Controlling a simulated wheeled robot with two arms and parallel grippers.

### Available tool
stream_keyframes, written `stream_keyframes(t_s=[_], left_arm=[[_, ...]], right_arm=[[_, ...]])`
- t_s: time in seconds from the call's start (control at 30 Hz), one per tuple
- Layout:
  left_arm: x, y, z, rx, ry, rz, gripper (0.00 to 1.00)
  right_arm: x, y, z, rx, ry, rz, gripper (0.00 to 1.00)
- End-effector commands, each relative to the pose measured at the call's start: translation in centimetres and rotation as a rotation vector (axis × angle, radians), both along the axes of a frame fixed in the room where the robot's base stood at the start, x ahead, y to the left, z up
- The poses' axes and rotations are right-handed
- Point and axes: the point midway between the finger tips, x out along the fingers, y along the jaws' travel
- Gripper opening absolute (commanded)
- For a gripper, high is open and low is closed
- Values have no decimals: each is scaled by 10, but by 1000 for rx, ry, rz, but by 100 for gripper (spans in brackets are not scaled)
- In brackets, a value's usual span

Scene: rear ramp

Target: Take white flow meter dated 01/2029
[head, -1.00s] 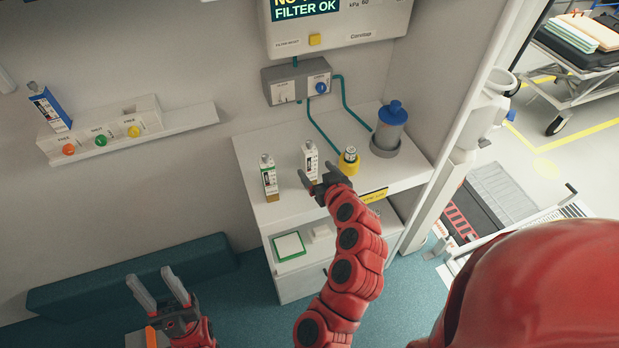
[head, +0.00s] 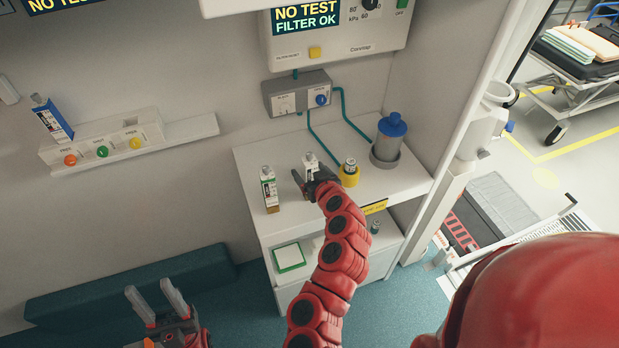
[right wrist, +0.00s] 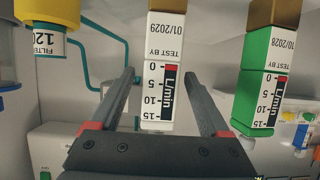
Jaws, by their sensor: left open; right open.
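The white flow meter (right wrist: 160,85) has a "TEST BY 01/2029" label and shows between the two fingers of my right gripper (right wrist: 158,74) in the right wrist view, which looks upside down. The fingers are open, one on each side, with gaps to the meter. In the head view the white meter (head: 310,162) stands on the counter, its lower part hidden by my right gripper (head: 307,178). A green flow meter (right wrist: 262,95) labelled 10/2028 is beside it, also in the head view (head: 270,190). My left gripper (head: 155,298) is open and empty at lower left.
A yellow filter item (head: 349,175) stands close right of the white meter on the counter (head: 400,183). A blue-topped canister (head: 389,135) is farther right. Teal hoses (head: 322,133) run behind. A wall shelf (head: 190,130) holds a blue flow meter (head: 53,117).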

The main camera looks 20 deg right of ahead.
Motion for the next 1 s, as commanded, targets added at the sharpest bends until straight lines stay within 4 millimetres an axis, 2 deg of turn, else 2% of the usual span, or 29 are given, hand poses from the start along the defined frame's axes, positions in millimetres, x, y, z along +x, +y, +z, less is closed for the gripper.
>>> stream_keyframes(t_s=[0.07,0.5,1.0], left_arm=[[0,0,0,0,0,0,50],[0,0,0,0,0,0,50],[0,0,-1,0,0,0,50]], right_arm=[[0,0,0,0,0,0,78],[0,0,0,0,1,1,0],[0,1,2,0,-1,1,0]])
